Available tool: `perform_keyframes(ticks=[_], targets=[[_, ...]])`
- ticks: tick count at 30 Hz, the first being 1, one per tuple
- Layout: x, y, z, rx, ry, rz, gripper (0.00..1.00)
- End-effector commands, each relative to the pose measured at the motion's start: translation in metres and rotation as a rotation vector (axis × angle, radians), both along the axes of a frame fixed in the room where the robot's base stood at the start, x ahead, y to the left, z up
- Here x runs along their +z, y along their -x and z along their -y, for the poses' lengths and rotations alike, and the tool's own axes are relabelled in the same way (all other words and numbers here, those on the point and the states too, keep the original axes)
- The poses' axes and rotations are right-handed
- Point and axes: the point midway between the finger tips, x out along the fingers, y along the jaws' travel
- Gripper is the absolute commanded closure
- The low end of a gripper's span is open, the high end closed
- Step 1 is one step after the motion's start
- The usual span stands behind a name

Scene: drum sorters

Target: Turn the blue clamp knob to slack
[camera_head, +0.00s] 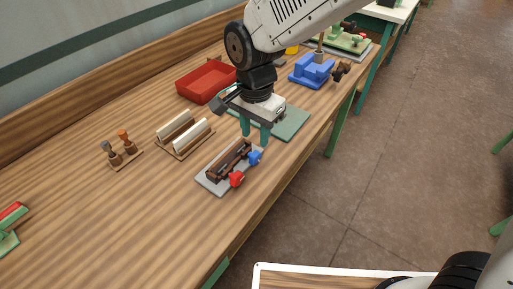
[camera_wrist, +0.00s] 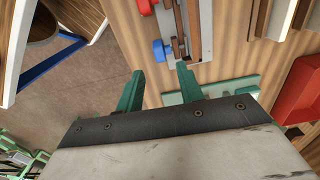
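The blue clamp knob (camera_head: 255,157) sticks out of the front side of a dark brown clamp fixture (camera_head: 229,161) on a grey base plate. A red knob (camera_head: 236,179) sits beside it on the same side. My gripper (camera_head: 254,138) is above the fixture's far end, with its two teal fingers pointing down. In the wrist view my gripper (camera_wrist: 160,70) has its fingers apart with nothing between them. The blue knob (camera_wrist: 160,48) shows just beyond the gap between the fingertips, apart from them. The red knob (camera_wrist: 146,6) is farther out at the top edge.
A green plate (camera_head: 286,122) lies behind my gripper. A red tray (camera_head: 205,82), a wooden rack (camera_head: 184,134) with pale bars, and a small stand (camera_head: 122,151) with two pegs are on the bench. A blue fixture (camera_head: 311,70) stands farther back.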

Motion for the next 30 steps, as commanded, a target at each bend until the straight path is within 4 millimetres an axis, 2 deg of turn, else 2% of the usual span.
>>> perform_keyframes(ticks=[5, 15, 19, 27, 28, 30], targets=[[-0.017, 0.000, 0.000, 0.024, 0.005, -0.002, 0.63], [-0.068, 0.001, 0.000, 0.024, 0.006, -0.001, 0.63], [-0.076, 0.001, 0.000, 0.024, 0.005, -0.001, 0.63], [-0.078, 0.001, -0.001, 0.024, 0.004, 0.000, 0.63], [-0.078, 0.001, -0.001, 0.024, 0.004, 0.000, 0.68], [-0.078, 0.001, -0.001, 0.024, 0.004, 0.000, 0.88]])
